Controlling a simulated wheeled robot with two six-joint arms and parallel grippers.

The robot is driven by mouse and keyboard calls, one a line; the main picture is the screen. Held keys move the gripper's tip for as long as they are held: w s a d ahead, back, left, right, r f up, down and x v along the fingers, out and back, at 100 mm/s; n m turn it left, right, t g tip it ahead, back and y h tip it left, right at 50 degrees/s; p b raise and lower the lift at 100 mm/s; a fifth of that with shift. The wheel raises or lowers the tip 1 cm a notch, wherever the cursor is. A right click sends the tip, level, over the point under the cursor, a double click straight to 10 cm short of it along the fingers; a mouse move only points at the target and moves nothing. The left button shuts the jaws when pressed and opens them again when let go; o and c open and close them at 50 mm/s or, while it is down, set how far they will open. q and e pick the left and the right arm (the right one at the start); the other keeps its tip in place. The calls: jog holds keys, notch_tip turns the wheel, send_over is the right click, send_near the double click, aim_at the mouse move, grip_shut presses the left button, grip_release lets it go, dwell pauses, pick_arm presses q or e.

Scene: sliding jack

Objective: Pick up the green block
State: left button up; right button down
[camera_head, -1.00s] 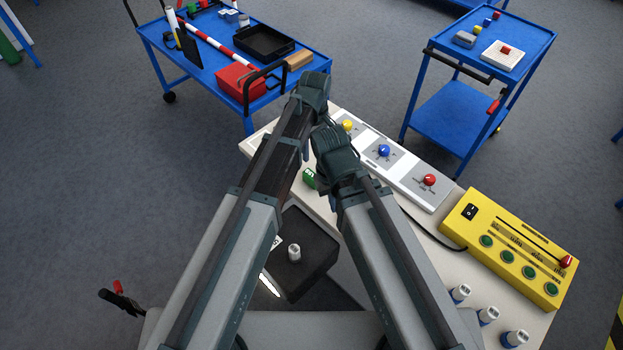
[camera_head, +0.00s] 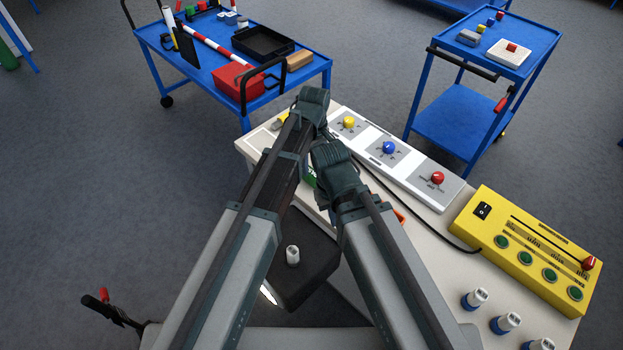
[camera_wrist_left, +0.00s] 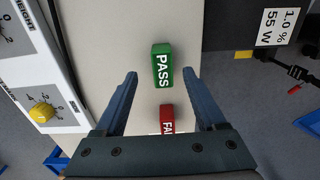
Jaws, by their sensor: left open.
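The green block (camera_wrist_left: 162,65), marked PASS, lies on the pale bench top in the left wrist view. My left gripper (camera_wrist_left: 160,74) is open, its two fingers pointing toward the block with their tips at either side of its near end; I cannot tell its height above the bench. A red block (camera_wrist_left: 167,117), its lettering partly cut off, lies closer to the gripper base. In the head view only a sliver of the green block (camera_head: 308,178) shows between my arms. My left fingers are hidden there, and my right gripper's fingers are hidden below its wrist.
A panel with yellow, blue and red knobs (camera_head: 388,149) runs along the bench's far edge. A yellow control box (camera_head: 525,245) and several white-and-blue cylinders (camera_head: 506,323) are at right. A black device (camera_head: 305,275) sits between my arms. Two blue carts stand beyond.

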aim_at(311, 172)
pick_arm(q)
jog(key=f+b, duration=0.5)
jog(key=shift+a+f, duration=0.1)
jog(key=shift+a, duration=0.25)
pick_arm(e)
notch_tip(311, 172, down, 5)
jog(key=shift+f, duration=0.1)
pick_arm(q)
grip_shut()
